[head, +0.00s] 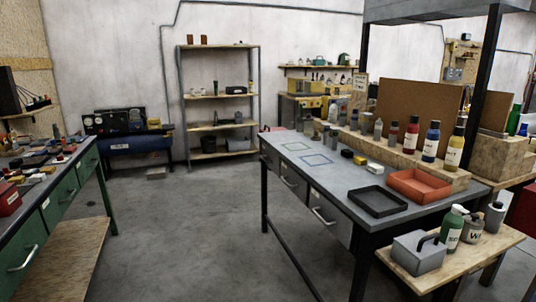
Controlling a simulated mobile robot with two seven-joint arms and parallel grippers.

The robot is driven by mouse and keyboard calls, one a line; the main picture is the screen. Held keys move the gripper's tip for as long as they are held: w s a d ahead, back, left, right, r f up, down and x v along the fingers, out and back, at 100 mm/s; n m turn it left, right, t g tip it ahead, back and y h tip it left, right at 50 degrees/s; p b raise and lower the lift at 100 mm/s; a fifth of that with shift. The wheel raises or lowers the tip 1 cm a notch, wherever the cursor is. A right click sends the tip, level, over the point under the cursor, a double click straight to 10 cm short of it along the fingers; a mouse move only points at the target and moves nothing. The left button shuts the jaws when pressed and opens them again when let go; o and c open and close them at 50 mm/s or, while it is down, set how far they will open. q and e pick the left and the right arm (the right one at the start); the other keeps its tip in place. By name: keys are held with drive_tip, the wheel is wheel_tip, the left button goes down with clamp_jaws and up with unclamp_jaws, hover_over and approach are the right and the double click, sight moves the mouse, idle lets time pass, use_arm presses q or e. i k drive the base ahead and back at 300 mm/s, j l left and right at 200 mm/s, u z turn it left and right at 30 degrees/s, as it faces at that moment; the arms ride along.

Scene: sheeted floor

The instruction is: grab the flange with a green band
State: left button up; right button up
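I cannot make out a flange with a green band in the head view. Several small grey parts stand along the back left of the grey workbench (335,185), too small to tell their shape or any band. Neither of my grippers is in view.
A black tray (378,212) and an orange tray (414,198) are on the workbench. Bottles, including a red one (411,134), stand on a wooden riser. A cluttered green-drawer bench (62,208) is at left. The floor (190,230) between is clear.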

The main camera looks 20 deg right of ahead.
sight(335, 133)
drive_tip(key=i, duration=4)
drive_tip(key=i+z, duration=0.15)
drive_tip(key=i, duration=0.5)
drive_tip(key=i+j+z, duration=0.15)
drive_tip(key=i, duration=0.5)
drive_tip(key=j+z, duration=0.1)
drive_tip(key=z, duration=1.55)
drive_tip(key=i+j, duration=0.05)
